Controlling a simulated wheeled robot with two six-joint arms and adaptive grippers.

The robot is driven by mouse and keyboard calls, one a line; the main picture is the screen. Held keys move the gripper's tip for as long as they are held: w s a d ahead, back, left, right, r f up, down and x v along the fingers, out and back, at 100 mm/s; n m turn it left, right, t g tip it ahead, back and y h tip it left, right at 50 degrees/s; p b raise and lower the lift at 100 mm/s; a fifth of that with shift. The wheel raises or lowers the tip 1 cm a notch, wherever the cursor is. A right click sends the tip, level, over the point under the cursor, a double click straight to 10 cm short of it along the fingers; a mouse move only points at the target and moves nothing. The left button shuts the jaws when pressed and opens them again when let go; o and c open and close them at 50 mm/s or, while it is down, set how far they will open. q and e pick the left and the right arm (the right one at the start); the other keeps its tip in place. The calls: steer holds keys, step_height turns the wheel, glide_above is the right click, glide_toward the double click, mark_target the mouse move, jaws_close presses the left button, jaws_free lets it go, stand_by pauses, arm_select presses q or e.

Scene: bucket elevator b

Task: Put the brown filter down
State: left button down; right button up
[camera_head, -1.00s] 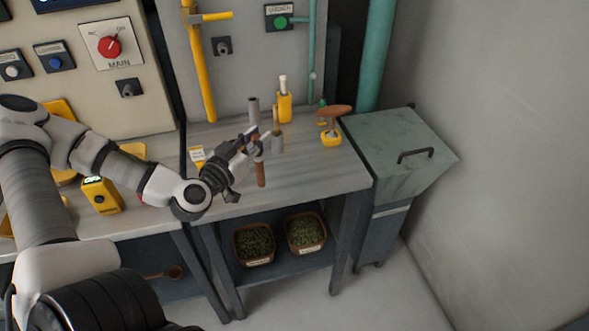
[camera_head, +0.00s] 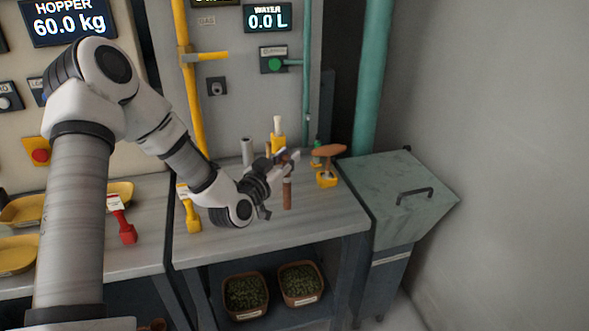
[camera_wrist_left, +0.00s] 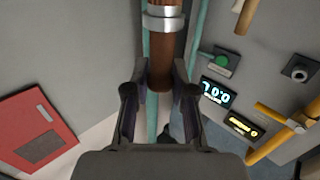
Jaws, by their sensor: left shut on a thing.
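My left gripper (camera_head: 284,160) is over the grey bench top and shut on the brown filter. The filter is a slim brown cylinder (camera_head: 287,194) that hangs upright below the fingers in the head view. I cannot tell whether its lower end touches the bench. In the left wrist view the brown filter (camera_wrist_left: 161,70) stands between the two fingers (camera_wrist_left: 160,88), with a silver band around it. The gripper hides part of the filter in the head view. My right gripper is not in view.
The bench top (camera_head: 225,240) is clear in front. Nearby stand a grey cylinder (camera_head: 247,152), a yellow tool with a pale tip (camera_head: 278,128), and a yellow holder (camera_head: 326,180) with a brown-topped thing (camera_head: 329,151). A grey-green lidded bin (camera_head: 400,185) adjoins on the right.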

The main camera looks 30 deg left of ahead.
arm_select(q)
steer(key=w+f, duration=0.1)
steer(key=f, duration=0.1)
steer(key=w+f, duration=0.2)
steer(key=shift+w+d+p, duration=0.1)
steer(key=shift+d+p, duration=0.1)
steer(key=shift+p, duration=0.2)
steer(key=c, duration=1.4)
jaws_free()
steer(key=o, duration=0.4)
